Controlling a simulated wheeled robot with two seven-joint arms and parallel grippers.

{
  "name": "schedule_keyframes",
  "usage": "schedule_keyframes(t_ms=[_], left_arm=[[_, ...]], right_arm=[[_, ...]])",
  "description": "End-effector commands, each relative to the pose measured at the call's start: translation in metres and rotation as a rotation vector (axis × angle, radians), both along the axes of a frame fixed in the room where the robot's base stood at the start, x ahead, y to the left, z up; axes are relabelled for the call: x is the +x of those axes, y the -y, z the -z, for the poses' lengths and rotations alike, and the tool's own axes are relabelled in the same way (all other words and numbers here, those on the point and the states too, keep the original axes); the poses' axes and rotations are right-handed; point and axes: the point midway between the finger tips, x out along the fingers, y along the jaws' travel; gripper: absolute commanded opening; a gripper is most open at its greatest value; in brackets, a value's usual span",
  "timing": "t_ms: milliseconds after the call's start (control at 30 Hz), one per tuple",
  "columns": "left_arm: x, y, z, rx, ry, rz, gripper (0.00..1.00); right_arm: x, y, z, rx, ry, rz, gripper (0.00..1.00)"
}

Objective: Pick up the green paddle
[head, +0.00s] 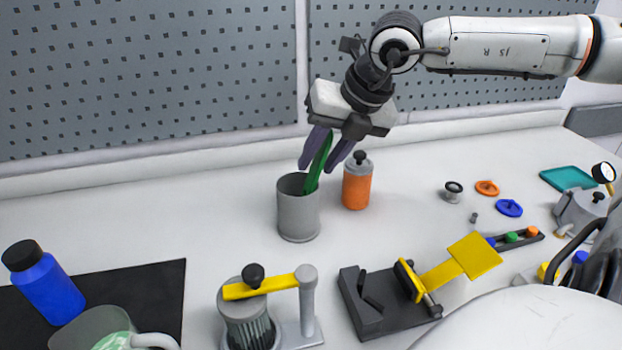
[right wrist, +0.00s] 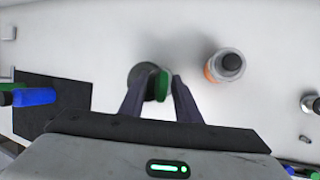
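The green paddle (head: 317,168) stands tilted in a grey cup (head: 298,212), its lower end hidden inside the cup. My right gripper (head: 327,158) is above the cup, pointing down, with its two purple-grey fingers on either side of the paddle's upper part. In the right wrist view the green paddle (right wrist: 161,86) shows between the fingertips (right wrist: 161,82), with a thin gap beside the right finger. The fingers look open around it, not closed on it. My left gripper is in neither view.
An orange bottle with a grey top (head: 357,184) stands close to the right of the cup. In front are a yellow-armed device (head: 266,288) and a dark fixture with a yellow plate (head: 474,255). A pegboard wall (head: 150,75) stands behind.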

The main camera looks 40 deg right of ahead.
Motion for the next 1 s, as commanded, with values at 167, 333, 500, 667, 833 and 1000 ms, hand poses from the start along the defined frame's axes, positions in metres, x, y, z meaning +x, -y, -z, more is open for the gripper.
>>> schedule_keyframes(t_ms=[167,333,500,667,833,1000], left_arm=[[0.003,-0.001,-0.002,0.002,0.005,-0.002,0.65],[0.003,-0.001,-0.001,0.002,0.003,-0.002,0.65],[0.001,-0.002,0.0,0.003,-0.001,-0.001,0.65],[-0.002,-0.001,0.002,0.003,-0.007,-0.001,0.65],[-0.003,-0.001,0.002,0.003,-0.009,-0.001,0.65],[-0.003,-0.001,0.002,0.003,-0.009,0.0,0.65]], right_arm=[[0.002,0.0,0.004,-0.001,0.001,-0.001,0.3],[0.002,0.0,0.004,0.0,0.001,0.0,0.25],[0.002,0.0,0.004,0.0,0.001,0.0,0.0],[0.002,0.0,0.004,0.0,0.002,0.0,0.0],[0.002,0.0,0.003,0.0,0.002,0.0,0.0],[0.003,0.0,-0.008,-0.002,0.005,0.001,0.0]])
